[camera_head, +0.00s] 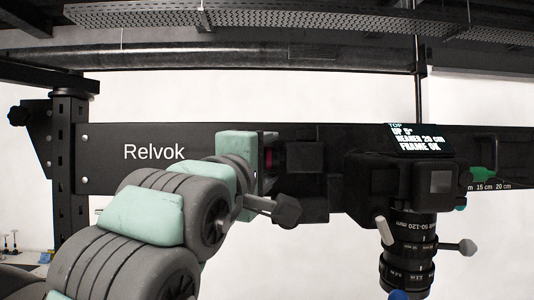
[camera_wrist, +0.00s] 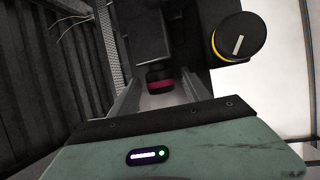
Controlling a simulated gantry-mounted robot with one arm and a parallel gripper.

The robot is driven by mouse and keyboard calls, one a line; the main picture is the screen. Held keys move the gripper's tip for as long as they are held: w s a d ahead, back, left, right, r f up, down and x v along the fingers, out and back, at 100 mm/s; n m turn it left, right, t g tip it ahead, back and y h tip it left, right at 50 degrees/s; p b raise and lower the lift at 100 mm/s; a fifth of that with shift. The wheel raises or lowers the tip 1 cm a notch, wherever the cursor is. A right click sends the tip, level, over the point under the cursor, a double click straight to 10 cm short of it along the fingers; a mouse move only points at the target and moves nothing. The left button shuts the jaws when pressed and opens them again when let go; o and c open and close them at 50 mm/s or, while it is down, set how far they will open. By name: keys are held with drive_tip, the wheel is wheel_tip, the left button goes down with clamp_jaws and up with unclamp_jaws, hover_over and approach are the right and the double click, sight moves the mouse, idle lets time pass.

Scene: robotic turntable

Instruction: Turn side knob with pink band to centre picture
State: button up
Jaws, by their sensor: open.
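The side knob with the pink band (camera_wrist: 160,84) is dark and round, and shows between my finger lines in the wrist view. In the head view only a small sliver of its pink band (camera_head: 268,158) shows beside my gripper; the rest is hidden. My gripper (camera_wrist: 161,92) is open, with one finger on each side of the knob in the picture. I cannot tell whether either finger touches it. In the head view my gripper (camera_head: 262,160) comes in from the left. The display (camera_head: 420,138) on the camera reads "TOP", "UP 5°", "NEARER 20 cm", "FRAME OK".
Another dark knob with a yellow band (camera_wrist: 238,38) stands close, upper right in the wrist view. A grey lever knob (camera_head: 287,210) sits below my gripper. The camera's lens (camera_head: 408,255) hangs below the black "Relvok" beam (camera_head: 110,150). A green pointer (camera_head: 483,173) marks a centimetre scale.

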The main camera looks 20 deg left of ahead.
drive_tip(key=shift+s+r+n+g, duration=0.1)
drive_tip(key=shift+n+g, duration=0.2)
drive_tip(key=shift+g, duration=0.4)
drive_tip(key=shift+b, duration=0.3)
